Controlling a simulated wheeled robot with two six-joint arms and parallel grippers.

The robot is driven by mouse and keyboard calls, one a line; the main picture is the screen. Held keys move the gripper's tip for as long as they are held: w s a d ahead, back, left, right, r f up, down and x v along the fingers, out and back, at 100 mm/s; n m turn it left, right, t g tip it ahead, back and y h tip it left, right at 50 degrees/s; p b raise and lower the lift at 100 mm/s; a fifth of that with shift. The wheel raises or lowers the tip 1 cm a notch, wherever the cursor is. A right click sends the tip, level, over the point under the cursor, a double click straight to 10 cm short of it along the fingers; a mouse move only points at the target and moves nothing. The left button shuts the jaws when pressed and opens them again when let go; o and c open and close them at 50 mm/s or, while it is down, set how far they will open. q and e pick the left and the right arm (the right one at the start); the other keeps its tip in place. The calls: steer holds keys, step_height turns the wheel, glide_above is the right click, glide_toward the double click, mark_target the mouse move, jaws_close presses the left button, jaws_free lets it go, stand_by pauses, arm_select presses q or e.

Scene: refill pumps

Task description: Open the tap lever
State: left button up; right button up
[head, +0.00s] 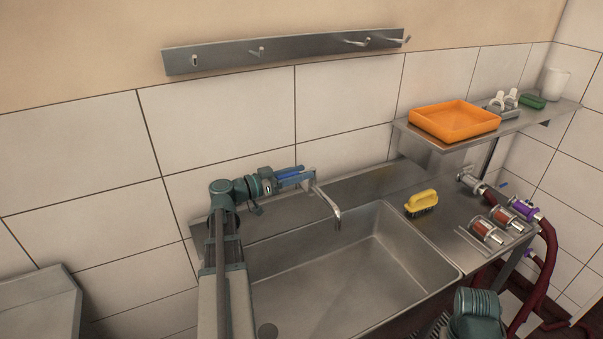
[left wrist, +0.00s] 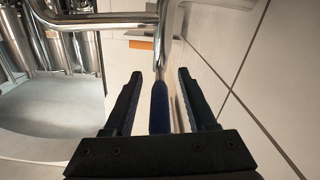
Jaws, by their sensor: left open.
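The tap's metal spout (head: 327,200) curves out over the sink (head: 385,240) in the head view. Its pipe (left wrist: 95,20) crosses the top of the left wrist view. The tap lever (left wrist: 158,108) is a blue handle on a metal stem. My left gripper (head: 300,174) is at the tap, over the sink's back edge. In the left wrist view the gripper (left wrist: 159,78) is open, with the blue lever between its two black fingers. Gaps show on both sides of the lever. My right gripper is not in view; part of my right arm shows at the lower right.
A yellow brush (head: 421,203) lies on the counter right of the sink. Pump parts with red-brown hoses (head: 545,250) are at the right. An orange tray (head: 455,121) stands on the shelf above. A hook rail (head: 285,53) is on the tiled wall.

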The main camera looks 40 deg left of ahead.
arm_select(q)
steer(key=shift+w+d, duration=0.2)
steer(key=shift+w, duration=0.1)
jaws_close()
stand_by(1.4)
